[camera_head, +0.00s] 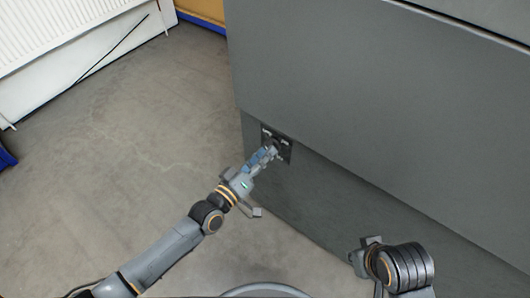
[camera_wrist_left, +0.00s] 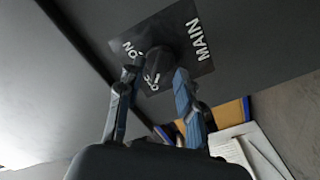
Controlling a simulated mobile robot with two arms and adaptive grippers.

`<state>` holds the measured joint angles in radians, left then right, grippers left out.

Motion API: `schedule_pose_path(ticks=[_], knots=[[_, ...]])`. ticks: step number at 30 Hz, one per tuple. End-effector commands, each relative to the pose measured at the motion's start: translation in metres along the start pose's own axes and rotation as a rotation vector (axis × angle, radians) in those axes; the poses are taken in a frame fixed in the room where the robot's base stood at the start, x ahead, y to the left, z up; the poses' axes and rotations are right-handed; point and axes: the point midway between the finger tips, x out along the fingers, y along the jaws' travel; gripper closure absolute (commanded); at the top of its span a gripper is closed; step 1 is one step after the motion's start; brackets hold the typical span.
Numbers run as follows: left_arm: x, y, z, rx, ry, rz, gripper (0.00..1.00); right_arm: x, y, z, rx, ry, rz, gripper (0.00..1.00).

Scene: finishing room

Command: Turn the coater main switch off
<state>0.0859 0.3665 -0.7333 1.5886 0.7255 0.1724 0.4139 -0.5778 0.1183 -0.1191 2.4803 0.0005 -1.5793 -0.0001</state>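The coater main switch is a dark knob (camera_wrist_left: 160,68) on a black plate (camera_wrist_left: 186,30) with white lettering; MAIN and ON are readable. In the head view the switch plate (camera_head: 285,150) sits on the grey cabinet's side. My left gripper (camera_head: 271,152) reaches it from the lower left. In the left wrist view the fingers of my left gripper (camera_wrist_left: 157,78) are apart, one on each side of the knob; contact is not clear. The other lettering is partly hidden by the knob. My right gripper (camera_head: 366,256) is at the lower right, seen poorly, away from the switch.
The large grey cabinet (camera_head: 380,90) fills the right side of the head view. A white radiator-like panel (camera_head: 70,40) stands at the upper left. A yellow and blue object (camera_head: 205,12) is at the top. The concrete floor (camera_head: 130,140) between is clear.

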Motion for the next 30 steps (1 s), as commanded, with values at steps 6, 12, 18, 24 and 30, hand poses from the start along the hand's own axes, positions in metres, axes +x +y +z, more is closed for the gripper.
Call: schedule_pose_path(ticks=[6,12,18,24,30], knots=[[-0.046,-0.001,0.002,0.000,-0.005,-0.003,0.64,0.000,0.000,0.001,-0.001,-0.002,0.000,1.00],[-0.086,-0.001,0.001,0.000,-0.004,-0.003,0.64,0.000,0.000,0.001,-0.002,-0.003,0.001,1.00],[-0.106,0.000,0.001,0.000,-0.002,-0.001,0.64,0.000,0.000,0.001,-0.002,-0.003,0.001,1.00],[-0.110,0.000,0.000,0.000,-0.001,0.000,0.64,0.000,0.000,0.001,-0.002,-0.004,0.001,1.00],[-0.109,0.000,0.000,0.000,-0.001,-0.001,0.64,0.000,0.000,0.002,-0.002,-0.004,0.001,1.00]])
